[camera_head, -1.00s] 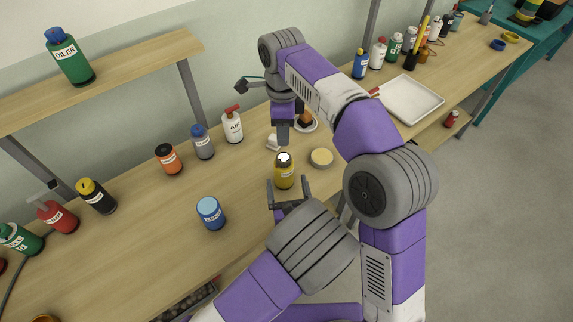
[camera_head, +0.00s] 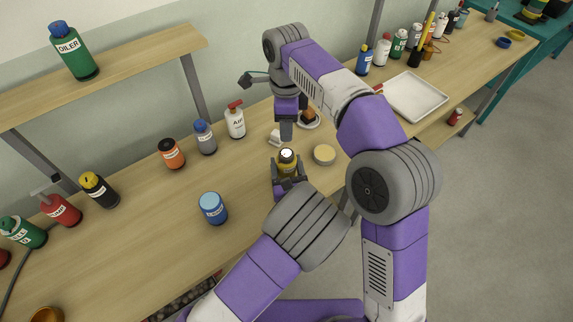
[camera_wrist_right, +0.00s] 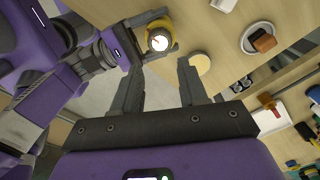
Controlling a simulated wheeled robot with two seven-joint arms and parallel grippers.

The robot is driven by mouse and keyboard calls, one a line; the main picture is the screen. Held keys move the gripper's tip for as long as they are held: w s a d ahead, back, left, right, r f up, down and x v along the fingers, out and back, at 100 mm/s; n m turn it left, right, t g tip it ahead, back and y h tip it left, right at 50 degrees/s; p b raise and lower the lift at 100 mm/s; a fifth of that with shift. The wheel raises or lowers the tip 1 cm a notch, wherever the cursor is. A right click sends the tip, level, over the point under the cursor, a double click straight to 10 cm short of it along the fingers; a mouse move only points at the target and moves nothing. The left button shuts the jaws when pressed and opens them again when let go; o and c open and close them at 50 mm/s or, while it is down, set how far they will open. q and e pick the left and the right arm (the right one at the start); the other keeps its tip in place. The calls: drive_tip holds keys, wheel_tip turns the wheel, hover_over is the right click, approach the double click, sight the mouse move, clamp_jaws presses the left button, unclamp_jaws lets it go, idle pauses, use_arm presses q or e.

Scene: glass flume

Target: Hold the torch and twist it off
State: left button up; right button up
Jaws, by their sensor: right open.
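The torch (camera_head: 287,163) stands upright on the bench, with a yellow body and a bright white round face on top. In the right wrist view the torch (camera_wrist_right: 158,36) shows near the top, beyond my right fingers. My left gripper (camera_head: 288,172) has its fingers on either side of the torch body, low down; I cannot tell whether they press on it. My right gripper (camera_head: 287,132) points down above and just behind the torch. In the right wrist view its fingers (camera_wrist_right: 160,85) are apart with nothing between them.
A beige disc (camera_head: 324,153) lies right of the torch. A blue-topped can (camera_head: 213,208) stands left, in front. A spray bottle (camera_head: 235,122), a grey bottle (camera_head: 204,138) and an orange can (camera_head: 171,154) stand behind left. A white tray (camera_head: 415,96) lies right. Bench around the blue-topped can is clear.

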sight(286, 154)
use_arm(q)
drive_tip(key=c, duration=0.4)
use_arm(e)
drive_tip(key=shift+o, duration=1.6)
drive_tip(key=n, duration=0.3)
drive_tip(key=f+n+t, duration=0.1)
drive_tip(key=n, duration=0.1)
drive_tip(key=shift+s+f+n+h, duration=0.1)
drive_tip(key=shift+f+n+h, duration=0.1)
drive_tip(key=shift+n+h, duration=0.15)
drive_tip(key=n, duration=0.2)
drive_tip(key=n+t, duration=0.1)
drive_tip(key=n, duration=0.1)
drive_tip(key=shift+f, duration=0.4)
drive_tip(key=n, duration=0.3)
drive_tip(key=shift+s+a+f+t+h, duration=0.1)
drive_tip(key=shift+f+t+h, duration=0.15)
drive_tip(key=shift+f+t, duration=0.1)
drive_tip(key=shift+f+n, duration=0.35)
drive_tip(key=shift+f, duration=3.2)
